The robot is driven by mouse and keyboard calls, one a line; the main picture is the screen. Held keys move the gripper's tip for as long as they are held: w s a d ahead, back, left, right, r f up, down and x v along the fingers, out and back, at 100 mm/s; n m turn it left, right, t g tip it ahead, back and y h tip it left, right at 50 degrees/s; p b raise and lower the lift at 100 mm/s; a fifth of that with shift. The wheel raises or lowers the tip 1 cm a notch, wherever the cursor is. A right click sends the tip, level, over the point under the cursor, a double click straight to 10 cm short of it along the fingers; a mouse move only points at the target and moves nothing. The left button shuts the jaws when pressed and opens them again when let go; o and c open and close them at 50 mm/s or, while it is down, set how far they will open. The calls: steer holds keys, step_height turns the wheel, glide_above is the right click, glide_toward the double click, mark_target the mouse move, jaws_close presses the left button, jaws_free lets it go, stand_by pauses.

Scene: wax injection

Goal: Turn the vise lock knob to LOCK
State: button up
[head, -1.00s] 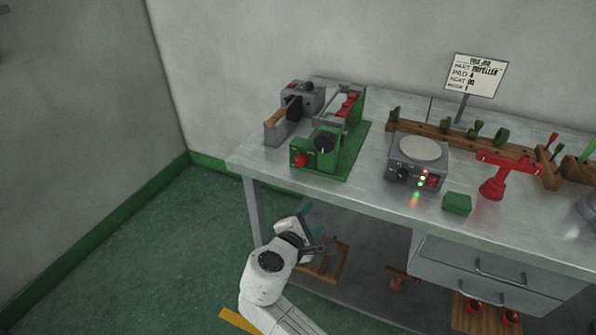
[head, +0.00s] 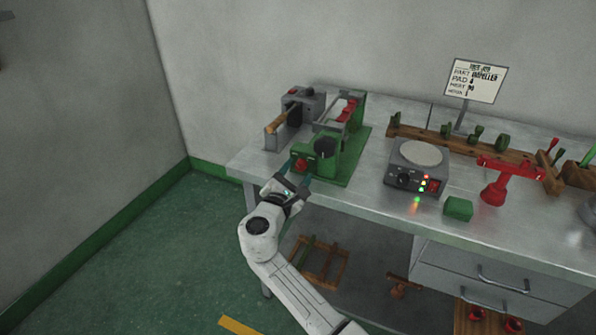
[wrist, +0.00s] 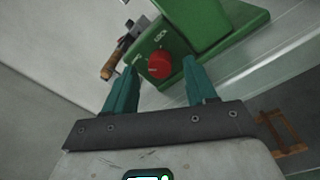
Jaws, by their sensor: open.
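The green vise (head: 338,158) stands at the left front of the metal bench. Its red lock knob (head: 301,165) is on the front face of the vise's green block. In the wrist view the red knob (wrist: 159,64) shows between and beyond my two teal fingertips, with the word LOCK above it. The knob's exact angle is hard to tell. My gripper (head: 295,172) is open and empty, in front of the vise at the bench's front edge. It also shows in the wrist view (wrist: 156,75), its fingers to either side of the knob and apart from it.
A grey machine with a wooden handle (head: 283,119) stands behind the vise at left. A hot plate (head: 414,165) with lit lamps, a green block (head: 458,208) and a red stand (head: 494,190) are to the right. The bench's front edge is close under my gripper.

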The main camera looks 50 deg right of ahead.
steer(key=shift+w+d, duration=0.25)
steer(key=shift+d, duration=0.4)
steer(key=shift+c, duration=0.4)
jaws_close()
